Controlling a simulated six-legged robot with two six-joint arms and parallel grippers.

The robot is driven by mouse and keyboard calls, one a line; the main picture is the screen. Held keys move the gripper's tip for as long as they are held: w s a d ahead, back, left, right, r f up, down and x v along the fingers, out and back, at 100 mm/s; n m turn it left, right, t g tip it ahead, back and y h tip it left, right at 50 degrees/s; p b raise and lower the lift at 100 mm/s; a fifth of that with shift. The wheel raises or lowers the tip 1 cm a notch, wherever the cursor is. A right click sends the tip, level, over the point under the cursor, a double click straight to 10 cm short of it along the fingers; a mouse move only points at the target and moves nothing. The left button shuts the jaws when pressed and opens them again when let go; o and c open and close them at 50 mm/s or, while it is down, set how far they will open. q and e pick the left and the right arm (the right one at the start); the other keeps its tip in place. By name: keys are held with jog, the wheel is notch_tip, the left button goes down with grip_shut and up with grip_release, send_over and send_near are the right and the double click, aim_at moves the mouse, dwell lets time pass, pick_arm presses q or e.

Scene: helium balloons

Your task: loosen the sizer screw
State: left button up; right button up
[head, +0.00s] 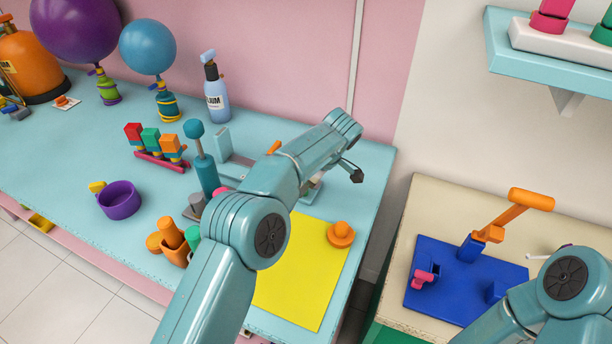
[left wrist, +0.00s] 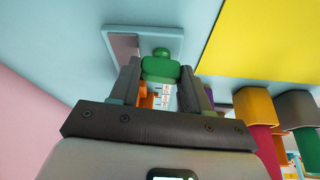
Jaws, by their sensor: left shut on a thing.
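The sizer, a pale blue frame (head: 223,144) with an upright plate, stands on the blue table, partly hidden behind my left forearm. An orange part (head: 274,147) shows just above the arm. In the left wrist view, a green knob (left wrist: 161,68), which looks like the sizer screw, sits between the fingers of my left gripper (left wrist: 161,78). The gripper is shut on it. The sizer's pale plate (left wrist: 168,32) lies behind the knob. In the head view my arm hides the knob and most of the gripper. My right arm shows at lower right; its gripper is out of view.
A yellow mat (head: 298,275) with an orange knobbed piece (head: 340,235) lies to the right. A blue board (head: 455,285) is on the right table.

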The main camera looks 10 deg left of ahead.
pick_arm(q)
jog(key=shift+r, duration=0.1)
dwell(0.5)
jog(key=o, duration=1.1)
jog(key=shift+c, duration=0.2)
jog(key=p+v, duration=0.8)
jog(key=v, duration=0.8)
jog(key=shift+p, duration=0.35)
jog(key=shift+d, duration=0.25)
